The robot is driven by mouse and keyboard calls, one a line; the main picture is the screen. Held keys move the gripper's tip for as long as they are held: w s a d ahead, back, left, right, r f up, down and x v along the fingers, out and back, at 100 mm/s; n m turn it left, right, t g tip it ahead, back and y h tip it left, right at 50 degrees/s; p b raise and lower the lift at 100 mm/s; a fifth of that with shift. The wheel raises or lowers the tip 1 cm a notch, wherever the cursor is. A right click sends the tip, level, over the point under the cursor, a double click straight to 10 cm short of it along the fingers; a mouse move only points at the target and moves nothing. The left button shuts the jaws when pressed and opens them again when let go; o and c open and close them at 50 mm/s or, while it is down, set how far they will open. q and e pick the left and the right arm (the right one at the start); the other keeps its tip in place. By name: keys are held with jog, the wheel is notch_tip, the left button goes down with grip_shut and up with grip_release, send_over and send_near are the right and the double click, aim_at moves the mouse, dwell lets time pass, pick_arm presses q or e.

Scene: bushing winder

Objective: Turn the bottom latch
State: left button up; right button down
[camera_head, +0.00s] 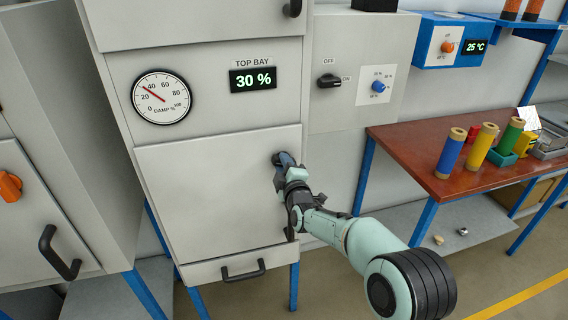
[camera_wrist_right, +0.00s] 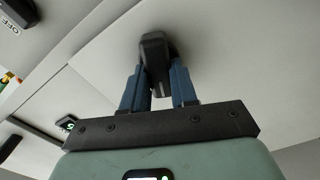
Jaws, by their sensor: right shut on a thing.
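My right gripper (camera_head: 282,160) is at the upper right corner of the light grey lower door (camera_head: 210,205). In the right wrist view its two blue fingers (camera_wrist_right: 158,88) are closed around a dark latch (camera_wrist_right: 153,52) that stands out from the grey panel. In the head view the gripper largely hides this latch. Another dark piece, perhaps a second latch (camera_head: 290,234), shows at the door's lower right edge, partly behind my arm. My left gripper is not in view.
Above the door are a round damp gauge (camera_head: 161,97) and a display (camera_head: 253,79) reading 30 %. A black switch (camera_head: 329,81) is to the right. A drawer handle (camera_head: 243,271) sits below. A red-brown table (camera_head: 420,150) with colored spools stands at right.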

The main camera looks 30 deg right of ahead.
jog(key=shift+r+n, duration=0.15)
jog(key=shift+n, duration=1.95)
jog(key=c, duration=0.9)
grip_release()
jog(key=shift+c, duration=0.2)
jog(key=shift+o, duration=0.3)
jog(key=shift+w, duration=0.1)
jog(key=shift+f, duration=0.2)
jog(key=v, duration=1.3)
